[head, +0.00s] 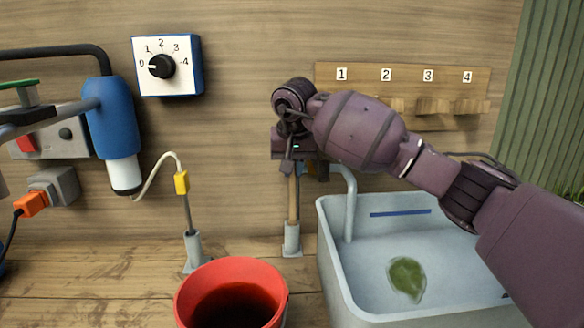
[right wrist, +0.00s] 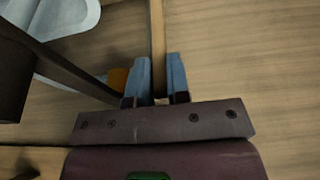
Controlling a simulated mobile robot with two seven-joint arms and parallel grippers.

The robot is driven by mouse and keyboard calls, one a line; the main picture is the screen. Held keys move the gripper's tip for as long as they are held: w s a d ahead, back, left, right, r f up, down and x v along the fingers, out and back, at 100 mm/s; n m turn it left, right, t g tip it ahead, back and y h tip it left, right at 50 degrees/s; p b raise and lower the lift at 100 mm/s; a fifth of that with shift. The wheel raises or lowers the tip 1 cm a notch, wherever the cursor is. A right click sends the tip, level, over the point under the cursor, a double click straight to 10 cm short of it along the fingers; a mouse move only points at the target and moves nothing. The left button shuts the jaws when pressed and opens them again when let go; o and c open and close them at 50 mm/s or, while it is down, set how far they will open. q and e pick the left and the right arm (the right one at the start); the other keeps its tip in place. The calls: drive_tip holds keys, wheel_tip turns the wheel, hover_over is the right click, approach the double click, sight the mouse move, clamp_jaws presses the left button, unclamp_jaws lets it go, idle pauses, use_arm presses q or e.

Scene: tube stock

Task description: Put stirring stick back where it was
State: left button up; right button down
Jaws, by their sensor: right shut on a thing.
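The stirring stick (head: 293,200) is a thin wooden rod, upright in the head view. Its lower end meets the top of a small grey holder (head: 292,241) on the bench and appears to sit in it. My right gripper (head: 294,168) is shut on the upper part of the stick. In the right wrist view, the stick (right wrist: 157,35) runs between the blue fingers of the right gripper (right wrist: 157,78). The top of the stick is hidden by the gripper. My left gripper is not in view.
A red bucket (head: 231,268) with dark contents stands at the front. A grey sink (head: 335,275) with a tap pipe (head: 349,205) is right of the holder. A second holder (head: 193,252) with a cabled probe stands left. A numbered rack (head: 400,77) and dial box (head: 167,66) are on the wall.

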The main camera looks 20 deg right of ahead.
drive_tip(key=shift+s+r, duration=0.1)
drive_tip(key=shift+r, duration=0.05)
drive_tip(key=c, duration=1.5)
unclamp_jaws()
drive_tip(key=shift+f, duration=0.2)
drive_tip(key=shift+c, duration=0.2)
drive_tip(key=o, duration=0.4)
drive_tip(key=shift+o, duration=0.2)
drive_tip(key=p+v, duration=0.2)
drive_tip(key=v, duration=1)
drive_tip(key=shift+r, duration=0.2)
